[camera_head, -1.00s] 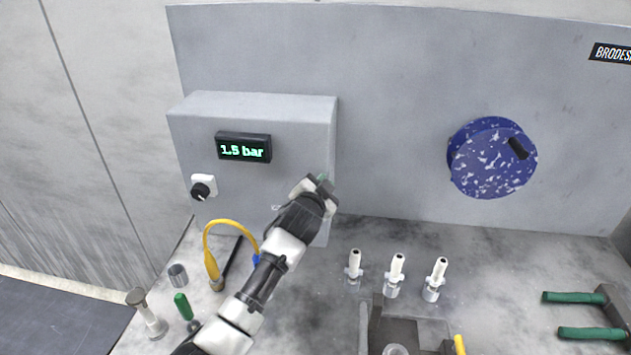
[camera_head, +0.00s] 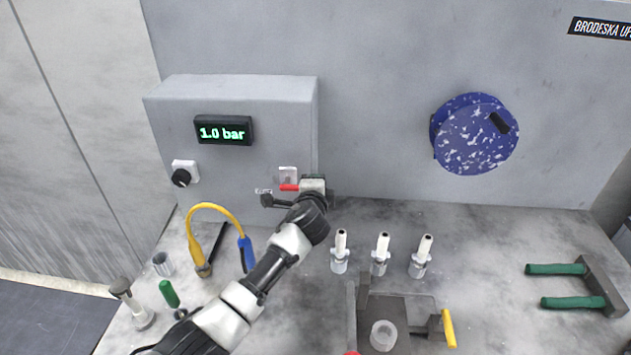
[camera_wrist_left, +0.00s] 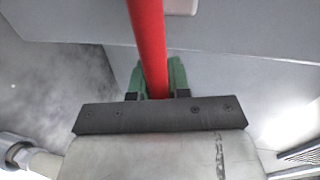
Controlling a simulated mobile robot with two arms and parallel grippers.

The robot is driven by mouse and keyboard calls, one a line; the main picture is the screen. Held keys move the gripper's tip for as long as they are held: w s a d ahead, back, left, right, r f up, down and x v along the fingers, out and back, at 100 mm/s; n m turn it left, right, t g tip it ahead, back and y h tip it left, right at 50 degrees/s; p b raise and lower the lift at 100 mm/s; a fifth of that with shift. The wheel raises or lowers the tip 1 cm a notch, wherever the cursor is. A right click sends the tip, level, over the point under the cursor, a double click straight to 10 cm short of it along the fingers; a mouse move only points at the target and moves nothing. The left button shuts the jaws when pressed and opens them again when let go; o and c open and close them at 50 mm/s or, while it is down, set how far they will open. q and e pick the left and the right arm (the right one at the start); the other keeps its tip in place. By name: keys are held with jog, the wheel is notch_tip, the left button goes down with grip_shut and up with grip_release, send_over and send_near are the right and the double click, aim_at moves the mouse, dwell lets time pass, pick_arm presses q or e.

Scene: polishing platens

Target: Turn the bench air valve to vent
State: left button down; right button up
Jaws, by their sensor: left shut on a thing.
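The air valve shows a red lever (camera_head: 289,187) by a pale plate (camera_head: 288,173) on the front of the grey control box (camera_head: 240,92). In the left wrist view the red lever (camera_wrist_left: 147,40) runs between the green fingers of my left gripper (camera_wrist_left: 158,78), which is shut on it. In the head view my left gripper (camera_head: 305,187) is at the lever, low on the box's right side, and its wrist hides part of the valve. The display (camera_head: 223,131) reads 1.0 bar. My right gripper is not in view.
A black knob (camera_head: 181,177) is on the box's left. A yellow hose (camera_head: 207,208) loops on the bench left of my arm. Several white-topped fittings, including one (camera_head: 381,252), stand right of it. A blue speckled disc (camera_head: 476,138) is on the back panel. Green handles (camera_head: 556,269) lie far right.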

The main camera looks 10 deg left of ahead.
pick_arm(q)
jog(key=shift+f+m, duration=0.25)
jog(key=shift+m, duration=0.05)
dwell(0.4)
jog(key=c, duration=1.1)
grip_release()
jog(key=s, duration=0.3)
jog(key=s+r, duration=0.1)
jog(key=s, duration=0.3)
jog(key=s+r+b, duration=0.1)
jog(key=s, duration=0.2)
jog(key=shift+s, duration=0.3)
jog(key=shift+f, duration=0.1)
